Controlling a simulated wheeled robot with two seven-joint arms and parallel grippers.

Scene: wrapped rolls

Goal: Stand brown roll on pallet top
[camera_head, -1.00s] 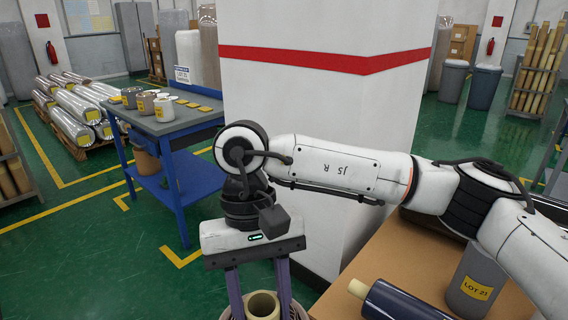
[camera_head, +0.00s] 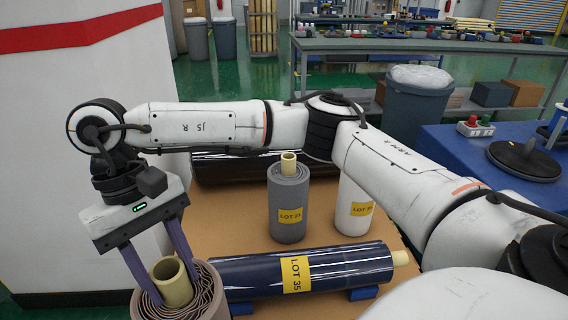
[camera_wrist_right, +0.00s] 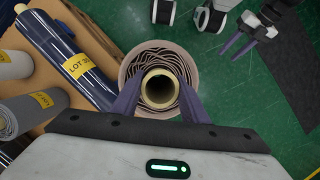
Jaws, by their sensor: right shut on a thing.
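The brown roll (camera_head: 205,292) is a pinkish-brown wound roll, upright, with a pale hollow core at its top. My right gripper (camera_head: 169,284) is shut on it at the core, one finger on each side. The right wrist view shows the brown roll (camera_wrist_right: 180,54) from above, over green floor beside the tan top's edge. Its lower end is hidden in the head view. The tan top (camera_head: 235,238), likely the pallet top, bears other rolls. My left gripper (camera_wrist_right: 242,46) shows in the right wrist view, fingers apart and empty.
A grey roll (camera_head: 289,205) and a white roll (camera_head: 355,213) stand on the tan top. A dark blue roll (camera_head: 335,268) lies on blue supports at the front, close to the brown roll. A white pillar (camera_head: 60,190) rises at left. A blue table (camera_head: 455,150) is at right.

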